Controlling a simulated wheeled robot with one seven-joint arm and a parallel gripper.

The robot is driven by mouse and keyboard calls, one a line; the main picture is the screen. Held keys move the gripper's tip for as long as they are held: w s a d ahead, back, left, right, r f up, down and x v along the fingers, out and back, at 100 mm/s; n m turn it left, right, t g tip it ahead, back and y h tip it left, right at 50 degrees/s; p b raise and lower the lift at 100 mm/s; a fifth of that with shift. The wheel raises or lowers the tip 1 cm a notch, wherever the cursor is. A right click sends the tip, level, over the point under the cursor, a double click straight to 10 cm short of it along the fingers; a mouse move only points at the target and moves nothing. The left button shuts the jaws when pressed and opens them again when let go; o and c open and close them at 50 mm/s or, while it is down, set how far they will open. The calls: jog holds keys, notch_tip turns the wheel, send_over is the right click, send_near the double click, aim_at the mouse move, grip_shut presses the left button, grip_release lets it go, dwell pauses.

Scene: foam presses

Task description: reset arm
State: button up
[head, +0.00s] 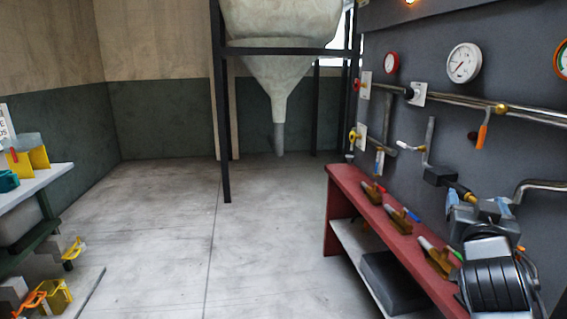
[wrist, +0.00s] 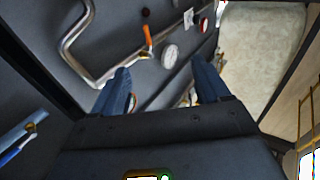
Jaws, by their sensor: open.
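My gripper (head: 480,204) is at the lower right in the head view, in front of the dark panel (head: 437,88) and close to the right end of the red bench (head: 390,228). Its two blue fingers are spread. In the wrist view my gripper (wrist: 162,78) points towards the panel's pipes and gauges, with its fingers apart and nothing between them. A white gauge (wrist: 169,56) and an orange-handled valve (wrist: 148,38) show beyond the fingers. I cannot tell the exact distance from the fingers to the panel.
Several valves with coloured handles stand on the bench. Metal pipes (head: 455,98) run along the panel near my arm. A pale hopper (head: 280,75) on a black frame stands at the back. Shelves (head: 40,192) are at left. The middle floor (head: 205,235) is clear.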

jog(key=s+a+f+n+y, duration=0.35)
jog(key=s+a+f, duration=0.25)
jog(key=s+f, duration=0.4)
jog(key=s+a+f+n+y, duration=0.2)
jog(key=s+a+f+y, duration=0.2)
jog(key=s+a+f, duration=0.6)
jog(key=s+a+r+y, duration=0.1)
jog(key=s+r, duration=0.1)
jog(key=s, duration=1.1)
jog(key=s+a+r+n+g+y, duration=0.1)
jog(key=s+a+r+y, duration=0.1)
jog(key=s, duration=1.1)
jog(key=shift+s+a+r, duration=0.2)
jog(key=shift+s+r, duration=0.15)
jog(key=shift+r, duration=0.25)
